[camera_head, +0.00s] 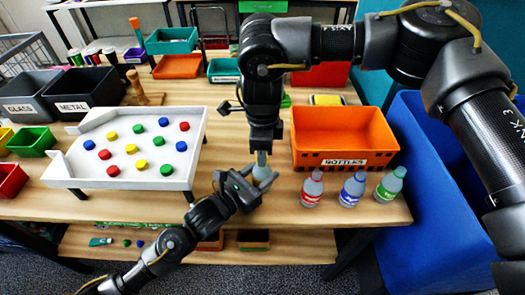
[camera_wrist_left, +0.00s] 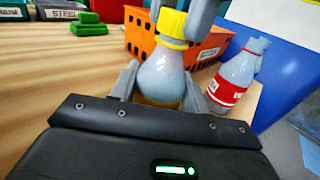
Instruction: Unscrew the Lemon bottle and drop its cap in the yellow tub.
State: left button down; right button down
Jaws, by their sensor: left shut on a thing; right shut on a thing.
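The Lemon bottle (camera_wrist_left: 163,74) is clear, with a yellow cap (camera_wrist_left: 172,28) and a little yellow low on its body. It stands upright in front of the orange bin, and also shows in the head view (camera_head: 261,172). My left gripper (camera_head: 264,182) is shut around its body, from the front left. My right gripper (camera_head: 262,156) comes down from above and is shut on the cap, which sits on the bottle's neck. The fingers partly hide the cap. The yellow tub (camera_head: 5,134) is at the far left edge, partly cut off.
An orange BOTTLES bin (camera_head: 343,137) stands right behind. Red (camera_head: 311,188), blue (camera_head: 353,188) and green (camera_head: 390,185) bottles stand at right. A white tray of coloured caps (camera_head: 190,165) lies left. Green (camera_head: 32,141) and red (camera_head: 10,180) tubs are near the yellow one.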

jog(key=n, duration=0.5)
jog(key=shift+r, duration=0.3)
dwell(0.4)
jog(key=shift+r, duration=0.8)
jog(key=shift+r, duration=2.05)
pick_arm(q)
jog(key=c, duration=0.6)
grip_release()
jog(key=shift+c, duration=0.2)
